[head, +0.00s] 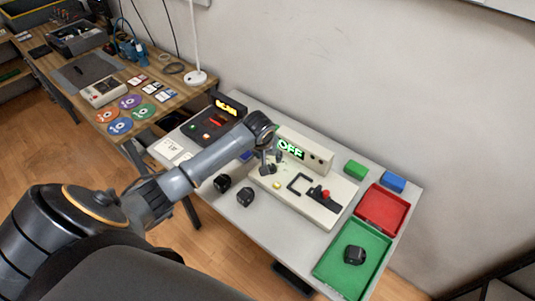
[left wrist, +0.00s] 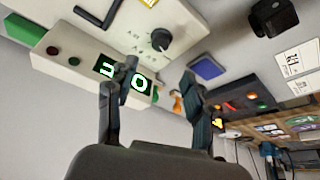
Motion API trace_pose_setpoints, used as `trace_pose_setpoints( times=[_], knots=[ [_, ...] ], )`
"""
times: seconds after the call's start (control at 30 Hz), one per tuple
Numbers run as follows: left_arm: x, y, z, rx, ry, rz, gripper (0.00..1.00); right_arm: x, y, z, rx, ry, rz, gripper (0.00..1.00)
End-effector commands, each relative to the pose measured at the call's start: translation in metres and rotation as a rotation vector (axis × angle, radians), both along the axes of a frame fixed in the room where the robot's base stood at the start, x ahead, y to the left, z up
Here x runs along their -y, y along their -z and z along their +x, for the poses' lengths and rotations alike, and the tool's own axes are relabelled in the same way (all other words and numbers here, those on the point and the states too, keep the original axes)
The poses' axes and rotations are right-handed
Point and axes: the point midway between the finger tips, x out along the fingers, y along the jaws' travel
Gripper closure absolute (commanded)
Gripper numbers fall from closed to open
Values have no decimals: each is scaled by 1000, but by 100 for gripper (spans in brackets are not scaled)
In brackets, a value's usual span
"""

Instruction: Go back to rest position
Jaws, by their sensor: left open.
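My left gripper (head: 268,164) is over the left part of the white device (head: 328,212), in front of its upright display panel (head: 318,158). The green display reads OFF. In the left wrist view my left gripper (left wrist: 161,72) is open, with nothing between its two fingers. Its left finger covers part of the display (left wrist: 138,84). A black knob (left wrist: 161,39) on the device shows beyond the fingertips, apart from them. In the head view the arm and gripper hide part of the device's left end. My right gripper is in neither view.
A black control box (head: 208,124) stands left of the device. Two black knob-like pieces (head: 245,196) lie on the grey table in front. A red tray (head: 382,210) and a green tray (head: 343,270) holding a black piece are at the right. A wooden table (head: 150,75) adjoins at the back left.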

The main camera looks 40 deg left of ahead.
Motion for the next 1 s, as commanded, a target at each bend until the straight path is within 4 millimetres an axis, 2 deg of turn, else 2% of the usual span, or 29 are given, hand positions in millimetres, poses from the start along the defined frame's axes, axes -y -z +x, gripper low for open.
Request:
trace_pose_setpoints(
  times=[0.2, 0.77, 0.87, 0.97, 1.0],
  knots=[
    [2, -13, -6, -1, 1, 1, 48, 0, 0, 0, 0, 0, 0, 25],
    [4, -12, -8, -3, 6, 0, 48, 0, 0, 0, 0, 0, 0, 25],
    [21, -3, -21, -14, 50, -1, 48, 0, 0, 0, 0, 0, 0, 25],
    [58, 14, -56, -36, 150, -5, 48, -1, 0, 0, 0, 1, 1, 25],
    [76, 20, -76, -44, 201, -8, 48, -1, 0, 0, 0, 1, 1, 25]
  ],
)
